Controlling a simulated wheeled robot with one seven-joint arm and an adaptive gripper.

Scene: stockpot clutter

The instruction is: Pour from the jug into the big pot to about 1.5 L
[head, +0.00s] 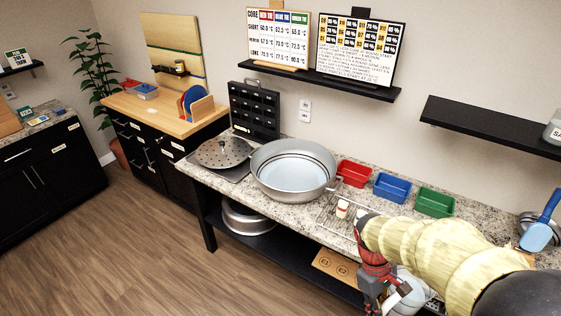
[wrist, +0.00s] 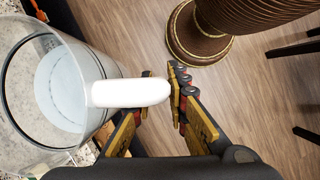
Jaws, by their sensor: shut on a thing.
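The big pot (head: 330,180) is a wide silver pot standing on the speckled counter. Its inside shows a pale bluish round area with rings, and I cannot read a level. My gripper (head: 374,292) is low at the counter's front edge, right of the pot and apart from it. It is shut on the white handle of the clear jug (head: 408,298). In the wrist view, the jug (wrist: 88,62) fills the left side, with a pale liquid-like disc inside. My gripper (wrist: 162,84) has its fingers on either side of the handle (wrist: 130,93).
A perforated lid (head: 220,152) lies left of the pot. Red (head: 354,173), blue (head: 392,187) and green (head: 434,202) bins line the counter's back. A wire rack with small cups (head: 342,209) lies between pot and jug. A shelf (head: 485,125) overhangs the right side.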

